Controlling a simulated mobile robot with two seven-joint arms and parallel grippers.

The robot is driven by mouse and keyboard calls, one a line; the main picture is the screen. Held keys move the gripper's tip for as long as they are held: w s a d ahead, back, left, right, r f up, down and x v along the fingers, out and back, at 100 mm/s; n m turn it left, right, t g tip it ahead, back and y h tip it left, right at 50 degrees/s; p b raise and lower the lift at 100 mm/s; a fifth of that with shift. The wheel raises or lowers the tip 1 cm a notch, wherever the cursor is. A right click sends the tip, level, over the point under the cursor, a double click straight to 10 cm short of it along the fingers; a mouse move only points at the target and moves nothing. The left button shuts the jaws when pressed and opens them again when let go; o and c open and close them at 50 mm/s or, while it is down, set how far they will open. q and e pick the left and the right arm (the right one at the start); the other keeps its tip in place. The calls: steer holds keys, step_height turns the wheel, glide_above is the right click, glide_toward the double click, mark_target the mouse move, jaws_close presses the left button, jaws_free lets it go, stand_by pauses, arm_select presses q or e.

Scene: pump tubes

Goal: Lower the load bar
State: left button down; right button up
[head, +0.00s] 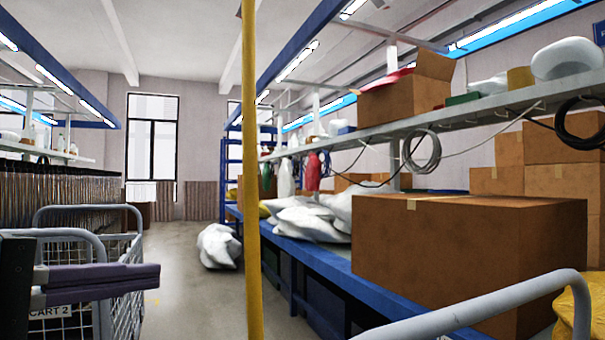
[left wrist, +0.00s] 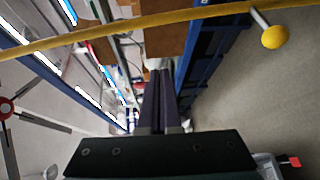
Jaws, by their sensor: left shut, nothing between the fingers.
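A yellow bar (head: 252,200) stands nearly upright in the middle of the head view, running out of the top and down to the lower edge. I take it to be the load bar. In the left wrist view the yellow bar (left wrist: 120,32) crosses the top, and a short grey stem with a yellow ball knob (left wrist: 275,37) sticks out near its right end. My left gripper (head: 157,277) is shut and empty, left of the bar and apart from it in the head view. Its closed fingers (left wrist: 158,75) point towards the bar in the wrist view. My right gripper is out of view.
A wire cart (head: 125,275) marked CART 2 stands at the left, beside and behind my left gripper. A grey bent tube (head: 490,300) crosses the lower right. A blue bench (head: 310,258) carries a large cardboard box (head: 450,250). A white sack (head: 218,247) lies on the floor.

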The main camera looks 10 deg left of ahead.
arm_select(q)
steer(key=r, duration=0.3)
steer(key=shift+w+a+n+t, duration=0.2)
steer(key=shift+w+n+t, duration=0.1)
steer(key=shift+w+n, duration=0.1)
steer(key=r+x, duration=0.1)
steer(key=x, duration=0.9)
steer(key=s+d, duration=0.3)
steer(key=shift+f, duration=0.2)
